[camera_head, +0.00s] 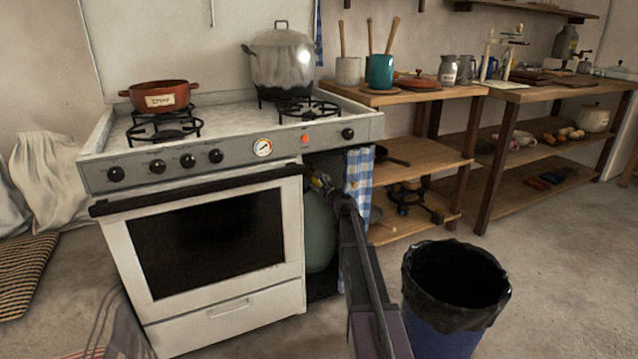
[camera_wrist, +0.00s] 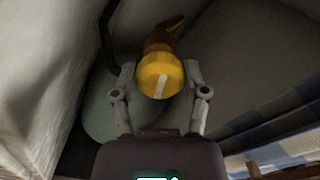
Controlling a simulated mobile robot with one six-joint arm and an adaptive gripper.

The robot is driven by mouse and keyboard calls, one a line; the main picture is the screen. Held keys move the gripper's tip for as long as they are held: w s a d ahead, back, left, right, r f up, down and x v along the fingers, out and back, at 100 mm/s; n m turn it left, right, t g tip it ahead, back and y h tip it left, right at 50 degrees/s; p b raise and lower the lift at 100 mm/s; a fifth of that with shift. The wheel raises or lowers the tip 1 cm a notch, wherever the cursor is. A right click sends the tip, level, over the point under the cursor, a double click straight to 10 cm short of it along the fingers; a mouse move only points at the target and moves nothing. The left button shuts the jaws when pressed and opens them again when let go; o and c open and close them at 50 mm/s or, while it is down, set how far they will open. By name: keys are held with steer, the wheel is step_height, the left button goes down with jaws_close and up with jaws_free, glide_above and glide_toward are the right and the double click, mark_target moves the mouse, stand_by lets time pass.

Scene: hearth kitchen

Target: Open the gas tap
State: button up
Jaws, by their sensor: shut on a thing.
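The gas tap (camera_wrist: 160,75) shows in the wrist view as a round yellow knob with a pale stripe across its face, tilted a little off vertical. A brass-coloured fitting (camera_wrist: 163,36) lies behind it. My gripper (camera_wrist: 160,82) has one finger on each side of the knob and is shut on it. The greenish gas bottle (camera_head: 319,232) stands in the open bay right of the oven; it also shows below the knob in the wrist view (camera_wrist: 98,118). In the head view my arm reaches into this bay and my gripper mostly hides the tap.
The white stove (camera_head: 208,255) is close on the left of the bay. A blue checked curtain (camera_head: 358,185) hangs on its right. A bin with a black liner (camera_head: 455,285) stands on the floor right of my arm. A wooden shelf (camera_head: 425,160) is behind it.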

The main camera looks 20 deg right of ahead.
steer(key=n, duration=0.7)
steer(key=shift+w, duration=0.15)
steer(key=n, duration=0.7)
stand_by(0.4)
steer(key=o, duration=1.1)
steer(key=shift+f, duration=0.1)
steer(key=shift+o, duration=0.2)
steer(key=s, duration=1.2)
steer(key=shift+d, duration=0.2)
